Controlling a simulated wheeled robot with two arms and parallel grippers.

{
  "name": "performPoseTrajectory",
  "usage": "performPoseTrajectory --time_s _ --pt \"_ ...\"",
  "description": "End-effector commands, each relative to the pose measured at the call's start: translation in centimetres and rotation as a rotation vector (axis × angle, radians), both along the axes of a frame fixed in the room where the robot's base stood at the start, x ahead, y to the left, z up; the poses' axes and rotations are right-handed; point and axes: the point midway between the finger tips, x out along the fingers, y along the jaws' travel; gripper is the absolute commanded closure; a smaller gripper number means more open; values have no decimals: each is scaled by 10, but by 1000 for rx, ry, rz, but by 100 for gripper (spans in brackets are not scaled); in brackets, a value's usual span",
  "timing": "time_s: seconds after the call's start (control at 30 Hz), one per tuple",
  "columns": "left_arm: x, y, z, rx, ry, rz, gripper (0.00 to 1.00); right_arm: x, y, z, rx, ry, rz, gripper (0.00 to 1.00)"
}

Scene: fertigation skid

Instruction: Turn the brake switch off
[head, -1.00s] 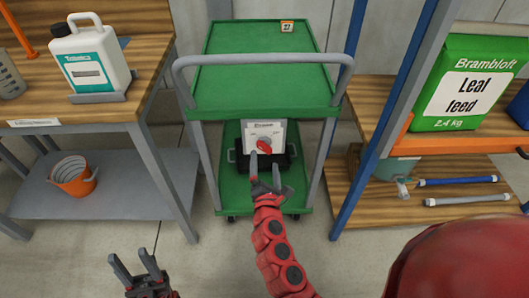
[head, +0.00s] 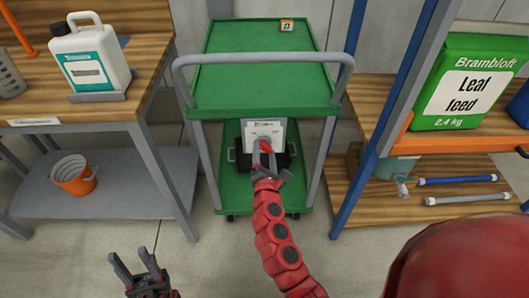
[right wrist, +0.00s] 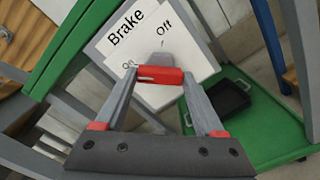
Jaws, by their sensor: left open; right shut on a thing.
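The brake switch is a white panel (right wrist: 180,40) marked Brake, On and Off, with a red handle (right wrist: 160,75). In the head view the panel (head: 262,130) stands on the green trolley's lower level. In the right wrist view the handle lies between my right gripper's fingertips, with its light mark toward the left, on the On label's side. I cannot tell the exact setting. My right gripper (head: 265,160) is shut on the handle and partly hides it in the head view. My left gripper (head: 138,276) is open and empty, low above the floor.
The green trolley's upper shelf (head: 262,90) overhangs the panel. A black tray (head: 238,158) sits at the panel's foot. A wooden bench (head: 110,115) stands left, and a blue-posted rack (head: 385,100) stands right. The floor before the trolley is clear.

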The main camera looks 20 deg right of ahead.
Motion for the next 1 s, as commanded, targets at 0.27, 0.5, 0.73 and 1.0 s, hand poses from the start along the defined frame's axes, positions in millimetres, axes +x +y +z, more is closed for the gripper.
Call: performPoseTrajectory --time_s 0.27,0.5,0.73,1.0 --pt "0 0 -1 0 0 0 50 0 0 -1 5 -1 1 85" --pt "0 0 -7 0 0 0 50 0 1 -2 69 -21 2 85" --pt "0 0 -19 0 0 0 50 0 0 -4 224 -64 0 85" --pt "0 0 -39 0 0 0 50 0 1 -3 469 -137 4 85"
